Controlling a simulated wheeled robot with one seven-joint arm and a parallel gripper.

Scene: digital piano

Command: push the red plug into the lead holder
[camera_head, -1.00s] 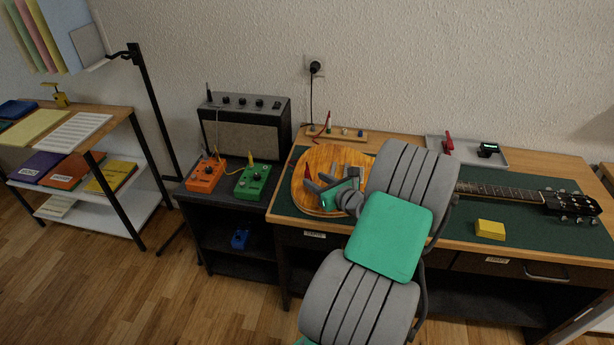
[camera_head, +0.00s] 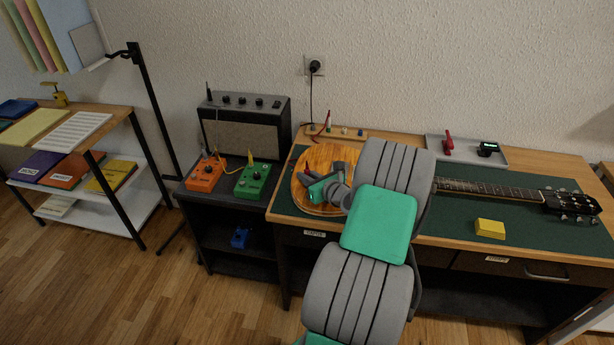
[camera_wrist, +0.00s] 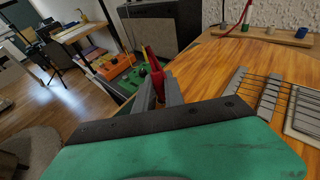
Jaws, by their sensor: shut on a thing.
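A red plug (camera_wrist: 152,64) stands between the fingers of my gripper (camera_wrist: 160,92) in the wrist view, pointing away from the palm. The fingers are shut on it. In the head view my gripper (camera_head: 316,183) is over the left part of the wooden guitar body (camera_head: 322,156), and the plug is too small to make out clearly. The lead holder, a small wooden rail (camera_head: 351,134), lies at the back of the desk, apart from the gripper.
The amplifier (camera_head: 245,128) stands left of the desk, with orange (camera_head: 206,174) and green (camera_head: 252,180) pedals before it. A grey tray (camera_head: 467,151) lies right of the holder. A yellow block (camera_head: 490,229) sits on the green mat. A cord hangs from the wall socket (camera_head: 314,66).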

